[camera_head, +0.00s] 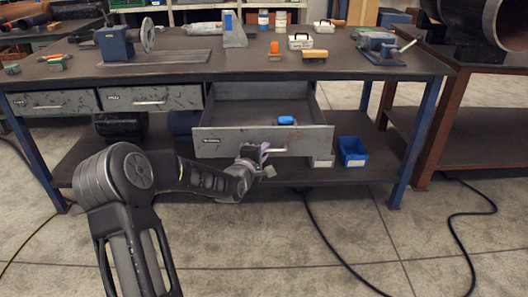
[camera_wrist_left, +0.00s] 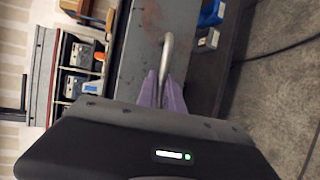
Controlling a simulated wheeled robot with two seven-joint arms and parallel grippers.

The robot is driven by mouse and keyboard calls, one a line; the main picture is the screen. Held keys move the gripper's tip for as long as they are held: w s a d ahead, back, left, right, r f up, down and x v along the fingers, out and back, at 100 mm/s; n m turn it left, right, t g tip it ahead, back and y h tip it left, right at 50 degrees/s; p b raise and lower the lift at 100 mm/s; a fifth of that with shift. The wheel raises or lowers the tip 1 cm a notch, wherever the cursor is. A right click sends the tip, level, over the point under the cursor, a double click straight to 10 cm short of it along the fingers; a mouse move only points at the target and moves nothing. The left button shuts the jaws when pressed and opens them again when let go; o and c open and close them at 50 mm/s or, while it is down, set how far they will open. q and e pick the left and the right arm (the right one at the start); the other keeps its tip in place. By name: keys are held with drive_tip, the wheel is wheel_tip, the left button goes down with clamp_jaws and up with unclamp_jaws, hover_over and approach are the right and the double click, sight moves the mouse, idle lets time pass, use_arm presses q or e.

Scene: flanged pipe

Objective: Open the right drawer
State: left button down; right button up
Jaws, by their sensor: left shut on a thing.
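The right drawer (camera_head: 222,143) is pulled out from under the workbench, and its inside shows, with a blue object (camera_head: 286,120) in it. Its metal bar handle (camera_head: 279,151) is on the drawer front. My left gripper (camera_head: 264,153) is at the left part of this handle, shut on it. In the left wrist view the purple fingertips (camera_wrist_left: 163,90) close around the handle (camera_wrist_left: 167,52), and the drawer front (camera_wrist_left: 135,55) is behind. My right gripper is not in view.
The workbench top (camera_head: 250,66) holds a vise (camera_head: 380,47), a grinder-like machine (camera_head: 117,42) and small items. Two closed drawers (camera_head: 52,112) are at the left. A blue bin (camera_head: 352,151) stands on the lower shelf. Cables (camera_head: 335,256) lie on the open floor in front.

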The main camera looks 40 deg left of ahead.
use_arm(q)
drive_tip(key=c, duration=1.5)
unclamp_jaws()
drive_tip(key=p+v, duration=0.1)
drive_tip(key=v, duration=0.6)
drive_tip(key=shift+s, duration=0.35)
drive_tip(key=shift+d+r, duration=0.1)
